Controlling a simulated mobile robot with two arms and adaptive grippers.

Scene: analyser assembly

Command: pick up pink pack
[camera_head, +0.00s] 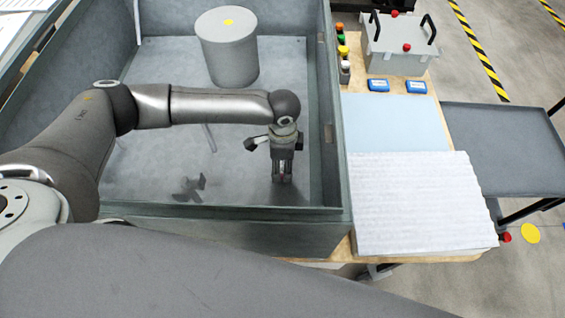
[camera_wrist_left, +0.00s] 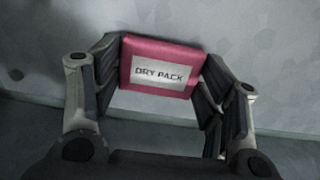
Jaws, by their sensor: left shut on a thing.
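The pink pack (camera_wrist_left: 160,68), with a white label reading "DRY PACK", shows in the left wrist view between the two fingers of my left gripper (camera_wrist_left: 162,75). The fingers are shut on its left and right sides. In the head view my left gripper (camera_head: 283,172) points down inside the large grey bin (camera_head: 250,215), close to its front right corner. I cannot make out the pack in the head view; the gripper hides it. How far the pack is from the bin floor is hard to tell. My right gripper is not in view.
A grey cylinder (camera_head: 230,55) stands at the back of the bin. The bin's walls are close to the gripper at the front and right. Right of the bin are white foam sheets (camera_head: 420,205), a light blue sheet (camera_head: 395,122), blue packs (camera_head: 416,87) and a grey lidded box (camera_head: 398,45).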

